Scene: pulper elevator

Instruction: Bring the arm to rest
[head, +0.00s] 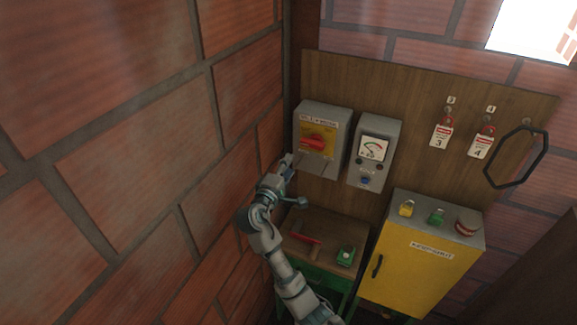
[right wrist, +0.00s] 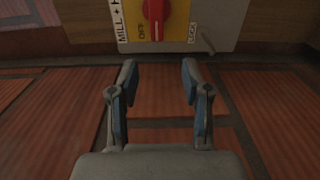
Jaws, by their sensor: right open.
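My right arm (head: 268,238) rises from the bottom of the head view. My right gripper (head: 290,172) is just below and left of a grey switch box (head: 337,119). In the right wrist view the gripper (right wrist: 158,88) is open, with nothing between its blue-padded fingers. The box has a yellow plate with a red rotary knob (head: 316,143), which also shows in the right wrist view (right wrist: 156,14) beyond the fingertips, apart from them. The knob's handle looks upright there, beside the word OFF. My left gripper is in neither view.
A grey meter box (head: 374,151) hangs right of the switch box on a wooden board. A small table (head: 322,227) holds a red-handled tool and a green item. A yellow cabinet (head: 412,262) carries padlocks. Numbered tags and a black ring (head: 516,157) hang at right. A brick wall is close at left.

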